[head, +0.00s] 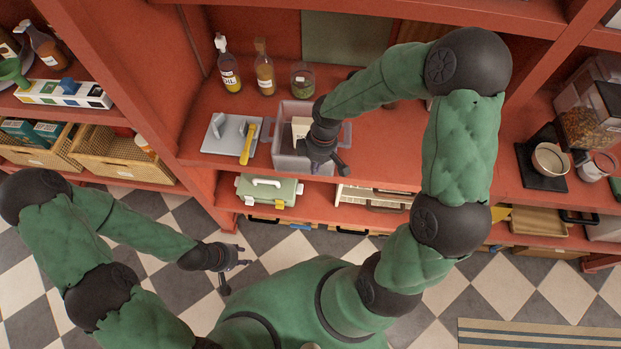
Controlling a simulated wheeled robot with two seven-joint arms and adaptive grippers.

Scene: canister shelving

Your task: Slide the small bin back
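The small bin (284,158) is a pale grey, see-through bin with side handles, standing at the front of the red shelf's counter. A cream box with dark lettering (300,128) stands inside it. My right gripper (329,170) is at the bin's front right part, reaching down from above and hiding part of the bin. I cannot tell whether its fingers touch the bin or close on its wall. My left gripper (236,277) hangs low over the checkered floor, in front of the shelving, with its fingers apart and empty.
A kitchen scale (223,133) and a yellow-handled tool (247,145) lie left of the bin. Bottles (228,68) and a jar (302,80) stand behind it. A green-white case (268,190) sits on the lower shelf. The counter right of the bin looks clear.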

